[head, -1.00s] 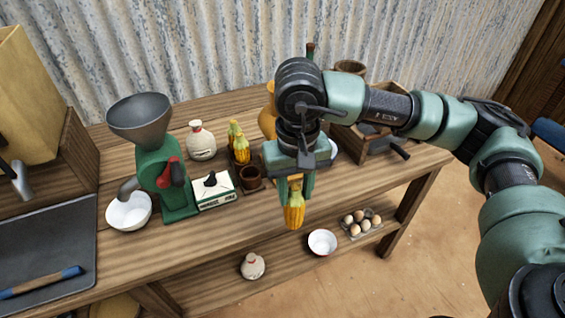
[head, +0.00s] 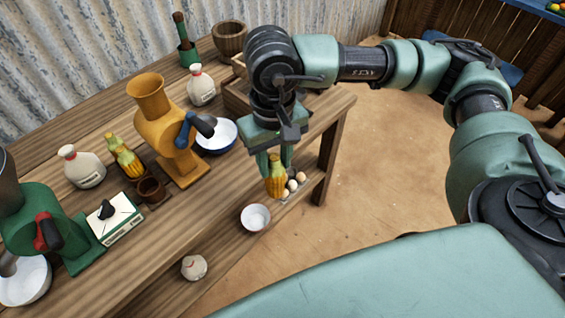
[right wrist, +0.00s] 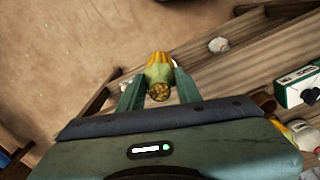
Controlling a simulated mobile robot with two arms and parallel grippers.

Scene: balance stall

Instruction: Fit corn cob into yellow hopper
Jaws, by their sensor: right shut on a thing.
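My right gripper (head: 273,160) is shut on a yellow corn cob (head: 275,182) with a green husk end. It holds the cob out past the front edge of the table, above the lower shelf. In the right wrist view the cob (right wrist: 158,75) sits between the two fingers. The yellow grinder with its hopper (head: 149,92) stands on the table to the left of my right gripper. Its hopper opens upward at the top and it has a blue-handled crank. My left gripper is not in view.
A green grinder (head: 45,220) stands at the left, next to a white scale (head: 108,220). More corn (head: 125,157), a brown cup (head: 151,189), bottles (head: 201,86) and a blue-rimmed bowl (head: 217,136) stand around the yellow grinder. A white bowl (head: 255,217) and eggs are lower down.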

